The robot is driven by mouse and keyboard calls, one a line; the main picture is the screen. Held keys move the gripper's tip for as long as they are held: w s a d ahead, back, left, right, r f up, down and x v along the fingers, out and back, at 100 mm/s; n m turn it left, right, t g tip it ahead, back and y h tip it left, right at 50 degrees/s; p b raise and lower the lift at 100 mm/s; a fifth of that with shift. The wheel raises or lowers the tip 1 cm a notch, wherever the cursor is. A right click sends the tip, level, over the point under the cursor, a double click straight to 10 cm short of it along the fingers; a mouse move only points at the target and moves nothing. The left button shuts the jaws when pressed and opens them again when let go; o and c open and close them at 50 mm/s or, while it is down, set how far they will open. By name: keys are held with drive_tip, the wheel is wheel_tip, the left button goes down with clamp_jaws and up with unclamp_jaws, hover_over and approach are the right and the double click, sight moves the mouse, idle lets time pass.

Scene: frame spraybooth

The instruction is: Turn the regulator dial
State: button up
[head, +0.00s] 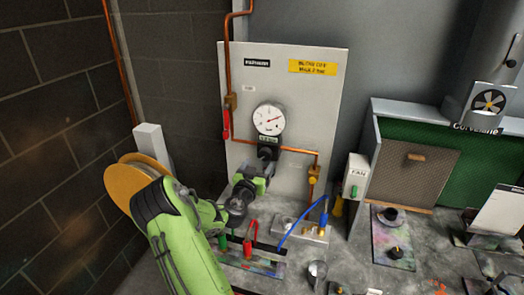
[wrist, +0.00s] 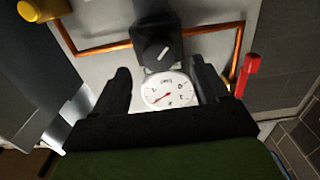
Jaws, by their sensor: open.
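The regulator dial (head: 267,152) is a black knob below a round white pressure gauge (head: 268,119) on a pale panel. In the wrist view, which is upside down, the dial (wrist: 158,50) shows a white pointer mark, and the gauge (wrist: 168,90) lies between the fingers in the picture. My gripper (head: 262,166) is close to the panel, just below the dial in the head view. In the wrist view my gripper (wrist: 160,70) has its two dark fingers apart, with the dial just beyond the tips and roughly centred. No contact with the dial is visible.
Copper pipe (head: 297,150) runs beside the dial, with a red lever (head: 226,124) at left and a yellow fitting (head: 313,181) at right. A blue hose (head: 302,222) and red clamp (head: 250,240) are on the bench below. A fan switch box (head: 355,177) stands to the right.

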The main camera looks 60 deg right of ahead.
sight(264, 157)
drive_tip(key=d, duration=0.2)
drive_tip(key=d+p, duration=0.1)
drive_tip(key=d, duration=0.2)
drive_tip(key=shift+w+r, duration=0.15)
drive_tip(key=shift+r, duration=0.05)
drive_tip(key=shift+w+d+f, duration=0.15)
drive_tip(key=shift+d, duration=0.05)
drive_tip(key=c, duration=1.1)
drive_tip(key=shift+o, duration=0.2)
